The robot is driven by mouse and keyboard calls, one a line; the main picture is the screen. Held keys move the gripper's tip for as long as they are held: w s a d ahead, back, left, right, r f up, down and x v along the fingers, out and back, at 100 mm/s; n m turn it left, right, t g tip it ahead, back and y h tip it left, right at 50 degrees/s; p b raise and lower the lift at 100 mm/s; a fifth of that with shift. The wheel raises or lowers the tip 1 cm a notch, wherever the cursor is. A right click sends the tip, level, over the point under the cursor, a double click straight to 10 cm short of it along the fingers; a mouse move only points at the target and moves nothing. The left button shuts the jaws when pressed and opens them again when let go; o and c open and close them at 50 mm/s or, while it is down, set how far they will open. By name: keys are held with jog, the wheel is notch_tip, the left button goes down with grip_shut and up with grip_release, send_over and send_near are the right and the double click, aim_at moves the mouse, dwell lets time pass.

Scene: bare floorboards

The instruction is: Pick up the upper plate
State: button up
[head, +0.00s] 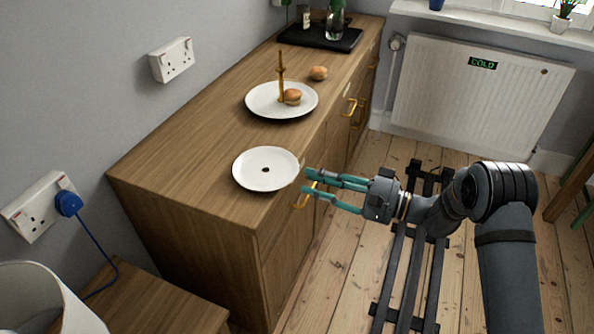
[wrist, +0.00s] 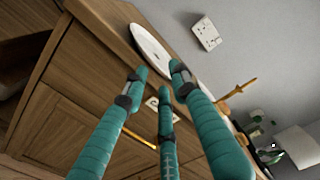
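A second white plate (head: 262,106), farther along, carries a bun (head: 292,97) and an upright golden-brown rod (head: 281,80). No plate is stacked on another. My gripper (head: 307,181) has teal fingers, spread apart and empty, just right of the near plate's rim at the sideboard's front edge. In the wrist view the fingertips (wrist: 160,78) point towards that plate (wrist: 150,45), seen nearly edge-on. I cannot tell if they touch it.
Another bun (head: 319,73) lies on the sideboard (head: 190,140) beyond the plates. A black tray (head: 320,38) with a glass stands at the far end. Golden handles (head: 305,195) stick out of the sideboard front below my fingers. The wood left of the plates is clear.

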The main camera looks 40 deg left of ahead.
jog(key=shift+b+x, duration=0.9)
jog(key=shift+x, duration=0.6)
grip_shut()
jog(key=shift+r, duration=0.1)
dwell(0.5)
notch_tip(320, 180, up, 2)
jog(key=shift+r+p, duration=0.2)
jog(key=shift+p, duration=0.35)
